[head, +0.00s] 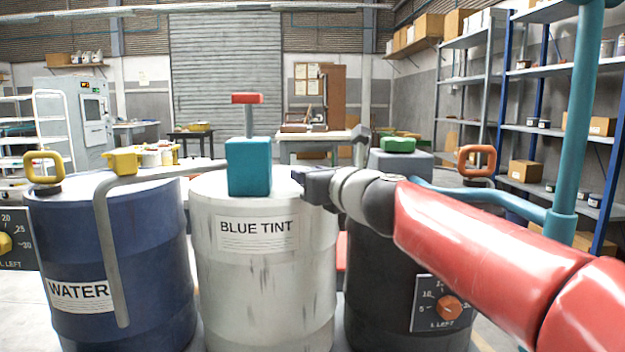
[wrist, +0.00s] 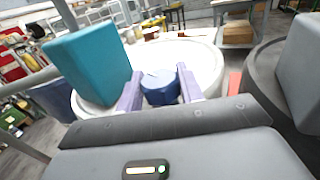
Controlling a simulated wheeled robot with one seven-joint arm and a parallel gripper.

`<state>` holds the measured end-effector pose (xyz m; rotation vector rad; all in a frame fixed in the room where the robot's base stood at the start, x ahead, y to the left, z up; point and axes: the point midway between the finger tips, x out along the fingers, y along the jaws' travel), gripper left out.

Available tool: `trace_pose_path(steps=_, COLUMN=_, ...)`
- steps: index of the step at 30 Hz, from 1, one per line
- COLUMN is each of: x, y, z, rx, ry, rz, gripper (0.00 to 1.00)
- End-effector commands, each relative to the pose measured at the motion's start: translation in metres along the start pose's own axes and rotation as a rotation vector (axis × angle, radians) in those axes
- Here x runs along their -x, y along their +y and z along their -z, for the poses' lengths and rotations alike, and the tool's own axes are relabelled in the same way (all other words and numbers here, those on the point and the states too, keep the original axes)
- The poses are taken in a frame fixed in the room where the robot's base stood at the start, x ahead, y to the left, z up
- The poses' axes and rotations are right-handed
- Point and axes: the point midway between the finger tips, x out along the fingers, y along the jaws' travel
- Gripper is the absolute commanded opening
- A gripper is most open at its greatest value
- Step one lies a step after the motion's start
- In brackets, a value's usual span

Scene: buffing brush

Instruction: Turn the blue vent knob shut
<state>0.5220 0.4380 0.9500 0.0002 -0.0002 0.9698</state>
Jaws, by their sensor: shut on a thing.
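The blue vent knob (wrist: 160,88) stands on the white top of the middle drum (head: 265,285), which is labelled BLUE TINT. In the wrist view it sits between the two pale fingers of my gripper (wrist: 159,80), one on each side, and my gripper is shut on it. A small pale mark shows on the knob's top. In the head view my gripper (head: 310,184) reaches in from the right, low over the drum's right edge. The knob cannot be made out there.
A teal pump block (head: 249,168) with a red handle (head: 247,98) stands left of the knob on the same drum. A blue WATER drum (head: 110,265) is at left. A dark drum (head: 385,310) with an orange dial (head: 449,307) is at right, below my arm.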

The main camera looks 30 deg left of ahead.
Motion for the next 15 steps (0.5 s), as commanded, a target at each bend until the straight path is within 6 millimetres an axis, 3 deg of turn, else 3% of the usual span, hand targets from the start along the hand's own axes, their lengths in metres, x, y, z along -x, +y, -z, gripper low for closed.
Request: trace_pose_path(steps=15, x=-0.0006, y=0.001, z=0.0008, rx=0.002, ry=0.002, rz=0.158, gripper=0.14)
